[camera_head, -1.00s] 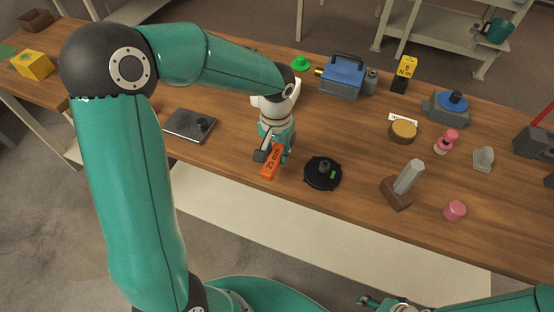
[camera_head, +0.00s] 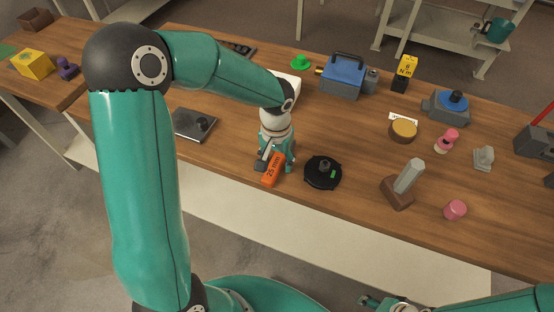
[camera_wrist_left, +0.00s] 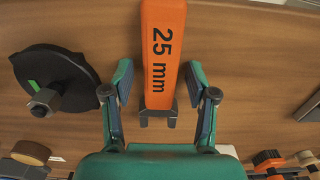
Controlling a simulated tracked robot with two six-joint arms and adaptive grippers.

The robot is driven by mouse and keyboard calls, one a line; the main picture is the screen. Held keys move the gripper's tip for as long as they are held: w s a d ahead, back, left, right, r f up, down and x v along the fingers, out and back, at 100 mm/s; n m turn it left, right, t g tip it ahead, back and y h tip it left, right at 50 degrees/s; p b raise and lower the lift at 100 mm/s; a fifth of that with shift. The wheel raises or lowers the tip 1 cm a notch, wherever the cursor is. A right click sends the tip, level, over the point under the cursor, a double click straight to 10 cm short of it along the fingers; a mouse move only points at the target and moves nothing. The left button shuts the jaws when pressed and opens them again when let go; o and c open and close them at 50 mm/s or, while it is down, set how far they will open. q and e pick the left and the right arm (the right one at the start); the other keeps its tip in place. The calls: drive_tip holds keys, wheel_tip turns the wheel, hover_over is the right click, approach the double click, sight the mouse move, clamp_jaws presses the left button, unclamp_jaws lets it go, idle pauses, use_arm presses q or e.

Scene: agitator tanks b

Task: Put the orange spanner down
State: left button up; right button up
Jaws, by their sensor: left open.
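The orange spanner (camera_head: 274,170), a block marked "25 mm" with a grey forked end, appears to lie on the wooden table (camera_head: 236,165) close to its front edge. My left gripper (camera_head: 277,160) is directly over it. In the left wrist view the spanner (camera_wrist_left: 162,50) lies between the spread fingers of my left gripper (camera_wrist_left: 160,88), with a gap on both sides. Its grey fork (camera_wrist_left: 158,116) points toward the palm. My right gripper (camera_head: 372,301) shows only partly at the bottom of the head view, and its jaws are unclear.
A black disc with a grey hex knob (camera_head: 323,173) sits just right of the spanner. A dark flat plate (camera_head: 195,125) lies to the left. A brown block with a grey hexagonal post (camera_head: 398,190) and a pink knob (camera_head: 455,209) are farther right. Bare table lies left of the gripper.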

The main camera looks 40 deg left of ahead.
sight(277, 160)
use_arm(q)
wheel_tip(277, 160, up, 12)
idle(0.6)
idle(0.5)
